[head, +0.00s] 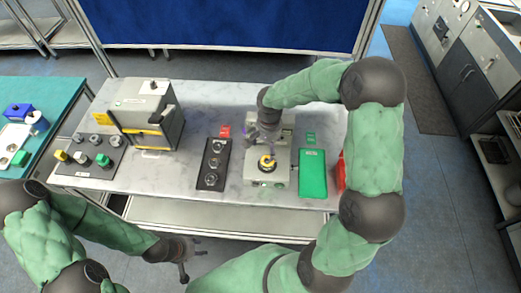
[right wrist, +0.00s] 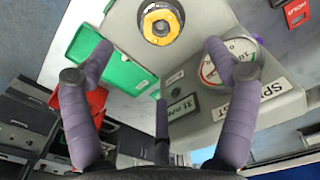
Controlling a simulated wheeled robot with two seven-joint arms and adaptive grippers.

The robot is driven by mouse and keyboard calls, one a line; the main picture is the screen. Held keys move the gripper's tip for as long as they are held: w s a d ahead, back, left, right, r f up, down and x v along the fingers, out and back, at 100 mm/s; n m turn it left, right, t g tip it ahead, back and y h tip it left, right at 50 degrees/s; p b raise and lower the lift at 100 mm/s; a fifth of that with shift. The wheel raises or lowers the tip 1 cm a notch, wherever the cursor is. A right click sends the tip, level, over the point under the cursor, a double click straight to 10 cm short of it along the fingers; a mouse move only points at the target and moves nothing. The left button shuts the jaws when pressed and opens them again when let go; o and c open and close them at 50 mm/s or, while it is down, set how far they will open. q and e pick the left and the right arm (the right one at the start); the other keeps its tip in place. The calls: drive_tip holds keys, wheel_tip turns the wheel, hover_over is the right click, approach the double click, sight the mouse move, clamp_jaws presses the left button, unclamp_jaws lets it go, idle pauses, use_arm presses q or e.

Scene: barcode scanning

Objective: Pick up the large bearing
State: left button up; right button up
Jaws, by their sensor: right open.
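A yellow-rimmed ring with a dark and pale centre (head: 267,163) sits on the grey machine; it also shows at the top of the right wrist view (right wrist: 160,22). I cannot tell for certain whether it is the large bearing. A black tray (head: 205,183) left of the machine holds several round metal parts, too small to identify. My right gripper (head: 262,142) is over the machine, close to the yellow ring; in the right wrist view (right wrist: 160,72) its fingers are spread and empty. My left gripper (head: 190,258) is below the table's front edge, fingers apart and empty.
The grey machine (right wrist: 205,100) carries a round gauge (right wrist: 215,70) and labels. A green tray (head: 313,175) and a red bin (head: 341,172) stand to its right. A larger grey machine (head: 150,110) and a dark parts board (head: 88,155) stand left. The table (head: 185,170) has bare room between.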

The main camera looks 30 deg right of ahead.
hover_over(267, 161)
drive_tip(key=s, duration=0.1)
drive_tip(key=f, duration=0.4)
drive_tip(key=shift+a+f, duration=0.2)
drive_tip(key=shift+f, duration=0.2)
drive_tip(key=shift+w+f, duration=0.15)
drive_tip(key=shift+f, duration=0.35)
wheel_tip(267, 161, down, 5)
drive_tip(key=shift+w+d+r+p, duration=0.1)
drive_tip(key=shift+d+p, duration=0.05)
drive_tip(key=shift+p, duration=0.3)
drive_tip(key=c, duration=1.5)
drive_tip(key=shift+c, duration=0.5)
drive_tip(key=shift+r, duration=0.15)
